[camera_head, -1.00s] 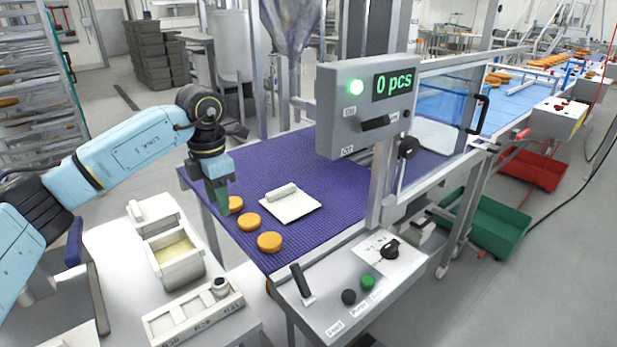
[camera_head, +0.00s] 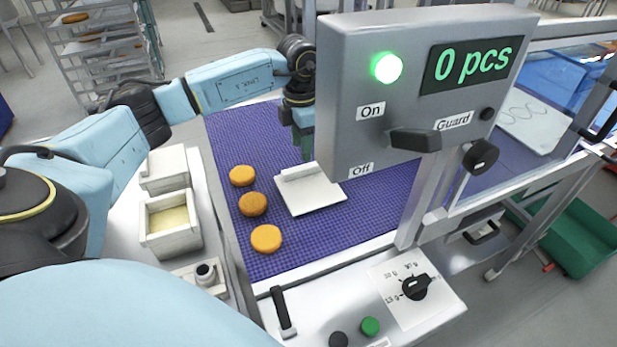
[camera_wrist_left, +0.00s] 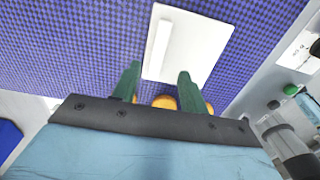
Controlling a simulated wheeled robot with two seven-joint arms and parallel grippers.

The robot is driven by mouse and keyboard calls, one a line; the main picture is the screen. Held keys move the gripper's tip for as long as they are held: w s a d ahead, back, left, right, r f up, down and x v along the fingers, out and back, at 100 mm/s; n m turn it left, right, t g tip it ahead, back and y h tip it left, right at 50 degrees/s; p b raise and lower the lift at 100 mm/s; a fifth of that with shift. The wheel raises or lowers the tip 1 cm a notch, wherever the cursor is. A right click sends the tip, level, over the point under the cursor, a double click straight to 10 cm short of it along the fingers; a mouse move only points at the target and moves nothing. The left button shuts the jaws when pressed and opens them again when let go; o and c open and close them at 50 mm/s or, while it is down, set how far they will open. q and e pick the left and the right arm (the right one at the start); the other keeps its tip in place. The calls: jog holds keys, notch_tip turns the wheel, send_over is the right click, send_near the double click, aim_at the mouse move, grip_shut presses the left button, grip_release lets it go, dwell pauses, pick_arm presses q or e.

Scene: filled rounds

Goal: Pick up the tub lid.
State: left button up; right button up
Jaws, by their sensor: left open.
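The tub lid (camera_head: 312,197) is a flat white square with a raised bar-shaped grip along its far left side. It lies on the purple-blue belt, and in the wrist view the lid (camera_wrist_left: 195,45) shows just beyond my fingertips. My left gripper (camera_head: 304,150) hangs just above the far side of the lid, fingers pointing down. In the wrist view my left gripper (camera_wrist_left: 159,72) has its green fingers apart with nothing between them. An open white tub (camera_head: 173,222) with pale yellow contents stands on the white side table. My right gripper is not in view.
Several orange rounds (camera_head: 252,204) lie in a row on the belt (camera_head: 235,135) left of the lid. The grey control box (camera_head: 400,90), reading "0 pcs" with a green light, rises close on the right. The belt behind the rounds is clear.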

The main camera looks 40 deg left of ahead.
aim_at(302, 167)
pick_arm(q)
jog(key=shift+f, duration=1.1)
notch_tip(302, 167, down, 4)
jog(key=shift+w+a+f, duration=0.1)
jog(key=shift+f, duration=0.1)
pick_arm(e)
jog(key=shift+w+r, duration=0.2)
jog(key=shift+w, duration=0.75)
pick_arm(q)
grip_shut()
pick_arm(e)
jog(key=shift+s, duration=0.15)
